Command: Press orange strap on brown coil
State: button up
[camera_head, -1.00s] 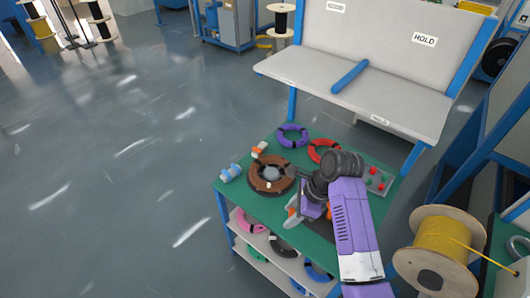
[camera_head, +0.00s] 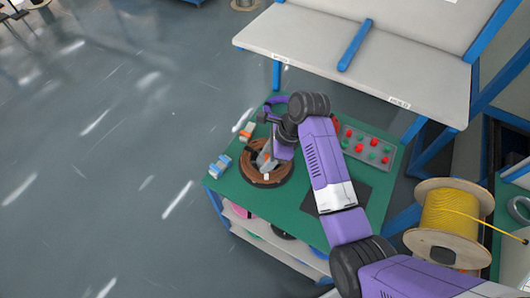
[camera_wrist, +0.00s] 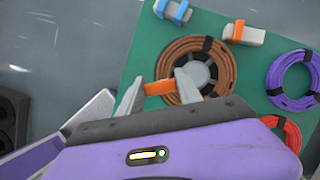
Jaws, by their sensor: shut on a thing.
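The brown coil (camera_head: 247,170) lies flat on the green table top (camera_head: 292,205). My gripper (camera_head: 267,160) is over the coil in the head view. In the wrist view my gripper (camera_wrist: 158,88) is shut on the orange strap (camera_wrist: 157,88), held between its two grey fingertips. The strap is at the coil's lower left edge there and overlaps it in the picture. I cannot tell whether it touches the coil. My arm hides part of the table.
A blue-banded block (camera_head: 220,167) and an orange-banded block (camera_head: 247,132) stand at the table's left edge. A purple coil (camera_wrist: 292,82) and a red coil (camera_wrist: 286,132) lie nearby. A button box (camera_head: 368,148) is at right. A grey bench (camera_head: 340,62) stands behind; a yellow spool (camera_head: 450,215) is at right.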

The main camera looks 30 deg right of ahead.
jog(key=b, duration=0.1)
send_over(267, 175)
notch_tip(267, 175, down, 5)
jog(key=shift+f, duration=0.1)
jog(key=shift+f+b, duration=0.6)
jog(key=shift+b, duration=0.2)
jog(key=shift+w+a+p, duration=0.1)
jog(key=shift+a+p, duration=0.05)
jog(key=shift+p, duration=0.35)
dwell(0.4)
jog(key=shift+f+b, duration=0.8)
jog(key=shift+f, duration=0.65)
jog(key=shift+f, duration=0.55)
jog(key=shift+f, duration=0.2)
dwell(1.5)
